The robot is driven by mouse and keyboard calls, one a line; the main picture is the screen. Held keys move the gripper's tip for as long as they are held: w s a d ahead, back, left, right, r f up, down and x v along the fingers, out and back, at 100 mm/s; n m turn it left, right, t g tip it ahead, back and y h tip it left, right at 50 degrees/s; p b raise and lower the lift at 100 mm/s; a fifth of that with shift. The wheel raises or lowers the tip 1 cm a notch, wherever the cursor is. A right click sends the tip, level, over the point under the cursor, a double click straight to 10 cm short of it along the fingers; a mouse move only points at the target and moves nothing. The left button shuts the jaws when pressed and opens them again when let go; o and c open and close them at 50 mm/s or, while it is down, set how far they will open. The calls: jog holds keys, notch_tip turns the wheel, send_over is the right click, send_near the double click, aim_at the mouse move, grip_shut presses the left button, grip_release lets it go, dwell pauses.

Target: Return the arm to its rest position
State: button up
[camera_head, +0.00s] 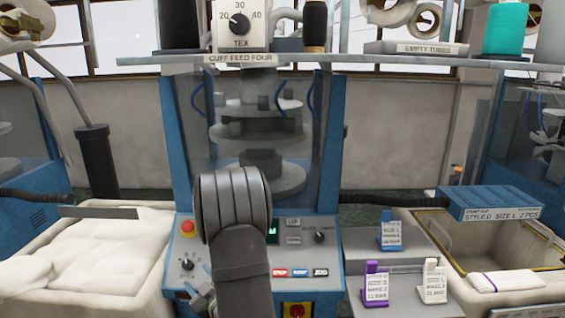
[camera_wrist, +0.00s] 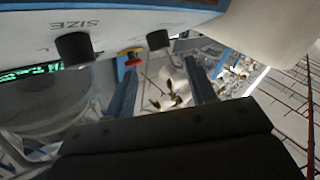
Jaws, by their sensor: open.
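My arm (camera_head: 238,235) rises from the bottom middle of the head view, in front of the blue machine's control panel (camera_head: 310,228). My gripper (camera_head: 203,293) shows only in part there, low and left of the arm, near the panel's lower left. The arm hides the rest of it. It is open, and I see nothing held. In the wrist view a dark body (camera_wrist: 180,145) fills the lower middle. Part of a panel marked SIZE, with two black knobs (camera_wrist: 73,48), hangs upside down at the top left.
A bin of white fabric (camera_head: 95,245) stands on the left. On the right are label tags, including a blue one (camera_head: 390,232), on grey steps, and a yellow-rimmed bin (camera_head: 535,280) with a folded white piece (camera_head: 505,281). A shelf (camera_head: 400,60) with yarn cones crosses above.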

jog(key=v, duration=0.4)
jog(key=shift+s+d, duration=0.2)
dwell(1.6)
